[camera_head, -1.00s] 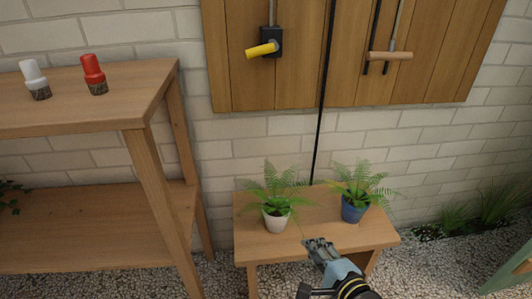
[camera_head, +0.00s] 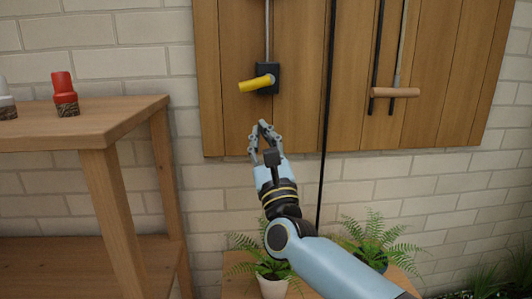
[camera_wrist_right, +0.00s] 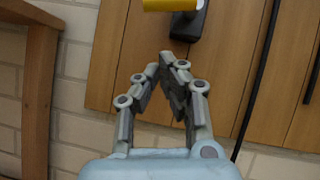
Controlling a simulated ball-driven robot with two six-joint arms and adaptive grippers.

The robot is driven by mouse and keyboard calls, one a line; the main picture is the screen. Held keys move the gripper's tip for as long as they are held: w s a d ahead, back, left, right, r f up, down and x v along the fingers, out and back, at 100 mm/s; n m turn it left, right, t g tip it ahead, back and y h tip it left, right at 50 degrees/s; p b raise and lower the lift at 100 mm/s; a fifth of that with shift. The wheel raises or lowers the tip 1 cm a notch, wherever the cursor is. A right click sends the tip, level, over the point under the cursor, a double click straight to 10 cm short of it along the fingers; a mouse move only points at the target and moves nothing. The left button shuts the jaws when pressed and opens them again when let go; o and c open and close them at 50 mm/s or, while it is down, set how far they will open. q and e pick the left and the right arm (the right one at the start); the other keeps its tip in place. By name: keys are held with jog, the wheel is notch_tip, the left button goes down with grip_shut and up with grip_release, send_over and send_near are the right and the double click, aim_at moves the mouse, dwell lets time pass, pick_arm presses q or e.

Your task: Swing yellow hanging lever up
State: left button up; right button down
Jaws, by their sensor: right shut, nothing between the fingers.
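The yellow lever (camera_head: 256,84) sticks out to the left from a black mount (camera_head: 267,78) on the wooden wall panel, tilted slightly down at its free end. It also shows at the top of the right wrist view (camera_wrist_right: 172,4), partly cut off, beside its black mount (camera_wrist_right: 189,24). My right gripper (camera_head: 262,124) is below the lever and apart from it. Its fingers point up and meet at the tips, empty, as in the right wrist view (camera_wrist_right: 166,60). My left gripper is not in view.
A wooden handle (camera_head: 395,92) hangs on rods to the right. A black cable (camera_head: 327,130) runs down the panel. A shelf (camera_head: 90,134) with a red-topped shaker (camera_head: 64,92) stands at left. Potted ferns (camera_head: 273,285) (camera_head: 374,240) are below, partly behind my arm.

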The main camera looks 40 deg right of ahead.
aim_at(254, 83)
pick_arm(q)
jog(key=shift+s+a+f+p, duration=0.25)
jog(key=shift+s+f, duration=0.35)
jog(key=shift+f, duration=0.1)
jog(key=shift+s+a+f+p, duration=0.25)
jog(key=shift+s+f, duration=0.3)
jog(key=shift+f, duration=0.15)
pick_arm(e)
jog(key=w+r, duration=0.3)
jog(key=r, duration=0.2)
jog(key=shift+w+d, duration=0.15)
jog(key=shift+d, duration=0.05)
jog(key=shift+r, duration=0.1)
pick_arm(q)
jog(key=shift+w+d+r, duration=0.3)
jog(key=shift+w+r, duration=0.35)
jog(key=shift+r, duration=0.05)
pick_arm(e)
jog(key=shift+w+a+r+m+g+h, duration=0.1)
jog(key=shift+w+r+m+g+h, duration=0.05)
jog(key=shift+r+m+h, duration=0.3)
jog(key=shift+w+a+r+m+g+h, duration=0.1)
jog(key=shift+r+m+g+h, duration=0.1)
jog(key=shift+m+h, duration=0.25)
pick_arm(q)
jog(key=shift+b, duration=0.3)
